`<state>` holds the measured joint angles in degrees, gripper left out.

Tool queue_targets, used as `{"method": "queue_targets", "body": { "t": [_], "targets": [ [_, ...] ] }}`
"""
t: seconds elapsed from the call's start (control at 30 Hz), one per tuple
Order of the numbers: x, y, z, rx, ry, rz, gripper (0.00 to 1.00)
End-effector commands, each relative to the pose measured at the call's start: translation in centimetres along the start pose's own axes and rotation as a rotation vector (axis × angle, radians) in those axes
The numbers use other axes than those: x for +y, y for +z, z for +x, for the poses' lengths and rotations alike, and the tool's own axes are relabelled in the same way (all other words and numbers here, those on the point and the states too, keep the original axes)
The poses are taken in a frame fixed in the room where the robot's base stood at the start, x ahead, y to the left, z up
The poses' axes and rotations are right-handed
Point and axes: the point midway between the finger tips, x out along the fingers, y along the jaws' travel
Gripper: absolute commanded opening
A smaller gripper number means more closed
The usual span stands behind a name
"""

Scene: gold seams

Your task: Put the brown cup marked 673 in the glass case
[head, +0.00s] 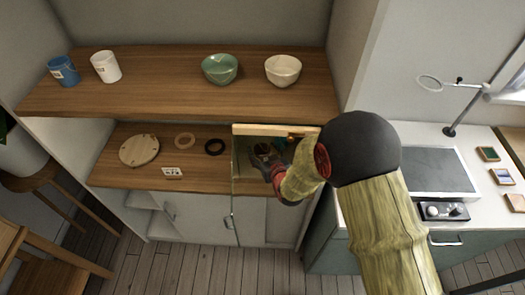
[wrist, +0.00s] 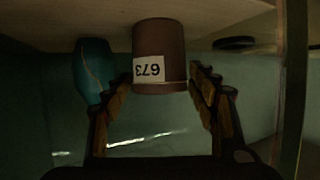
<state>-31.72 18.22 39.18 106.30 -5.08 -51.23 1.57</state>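The brown cup (wrist: 160,40) with a white label reading 673 stands between the fingertips of my gripper (wrist: 160,82) in the wrist view, where the picture is upside down. The fingers lie close along both sides of the cup; whether they press on it or stand slightly apart is not clear. In the head view my gripper (head: 268,160) reaches into the glass case (head: 236,180) on the lower wooden counter. The cup (head: 262,149) shows there as a small dark shape, partly hidden by my gripper.
A teal vase (wrist: 93,70) with a pale seam stands right beside the cup inside the case. Cups and bowls stand on the upper shelf (head: 170,85).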

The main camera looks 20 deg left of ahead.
Motion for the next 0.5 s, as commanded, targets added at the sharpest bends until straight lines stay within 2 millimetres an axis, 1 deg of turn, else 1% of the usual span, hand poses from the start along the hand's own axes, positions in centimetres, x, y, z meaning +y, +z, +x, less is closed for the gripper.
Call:
{"method": "queue_targets", "body": {
  "t": [0.33, 0.43, 0.5],
  "targets": [
    [0.0, -0.1, 0.0, 0.0, 0.0, 0.0, 0.63],
    [0.0, -0.4, -0.2, 0.0, 0.0, 0.0, 0.63],
    [0.0, -0.4, -1.0, -0.001, 0.0, 0.0, 0.63]
  ]
}}
